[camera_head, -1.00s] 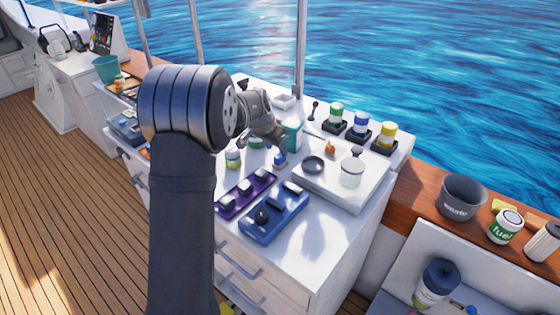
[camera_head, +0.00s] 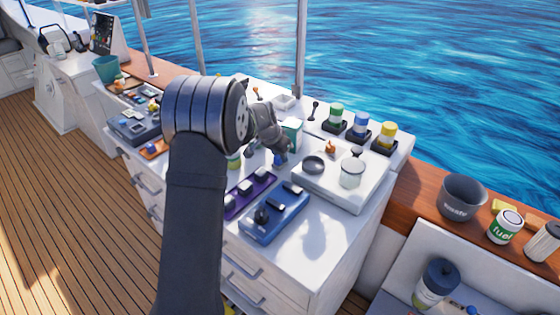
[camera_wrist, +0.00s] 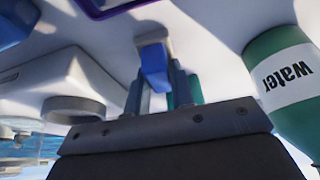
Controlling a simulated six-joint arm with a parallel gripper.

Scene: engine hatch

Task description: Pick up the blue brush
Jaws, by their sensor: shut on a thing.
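The blue brush (camera_wrist: 155,62) shows in the wrist view between the two fingers of my gripper (camera_wrist: 161,88). My gripper is shut on it, with a blue block-shaped part and a paler part beyond it visible. In the head view my gripper (camera_head: 279,157) is low over the white counter, left of the tray with the pot. A small blue bit of the brush (camera_head: 279,159) shows at the fingertips there; the rest is hidden. I cannot tell whether the brush touches the counter.
A green bottle labelled water (camera_wrist: 290,85) stands close on the right in the wrist view. In the head view a white tray (camera_head: 345,195) with a dark bowl and a pot is right of my gripper. Purple (camera_head: 248,194) and blue (camera_head: 273,218) holders lie in front.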

